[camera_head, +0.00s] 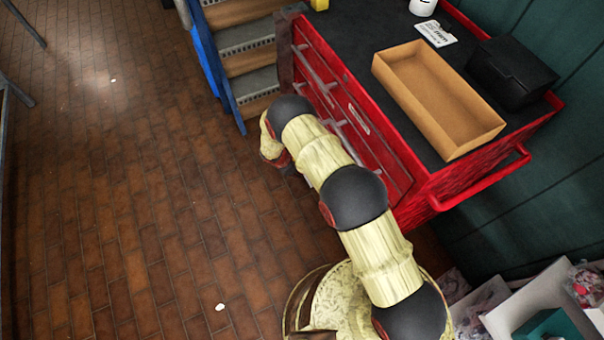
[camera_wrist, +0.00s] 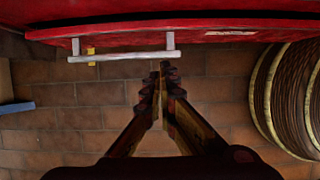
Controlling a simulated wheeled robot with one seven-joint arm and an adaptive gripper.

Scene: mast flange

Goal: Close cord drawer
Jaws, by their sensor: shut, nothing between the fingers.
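A red tool chest (camera_head: 492,162) stands at the right in the head view, with several drawers and grey bar handles on its front. In the wrist view a red drawer front (camera_wrist: 150,31) crosses the top, with a silver bar handle (camera_wrist: 122,57) and a small yellow piece (camera_wrist: 91,51) by it. I cannot tell which drawer is the cord drawer or how far any drawer stands out. My gripper (camera_wrist: 165,68) is shut and empty, its tips close to the handle's right end in the picture; contact is unclear. In the head view my arm hides the fingers and part of the drawers.
An open cardboard box (camera_head: 437,98), a black box (camera_head: 511,71) and a white card (camera_head: 436,33) lie on the chest top. A red side rail (camera_head: 484,182) juts out. Blue-sided steps (camera_head: 211,60) stand behind the chest. White bins (camera_head: 545,306) sit lower right. The brick floor (camera_head: 120,190) at left is mostly clear.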

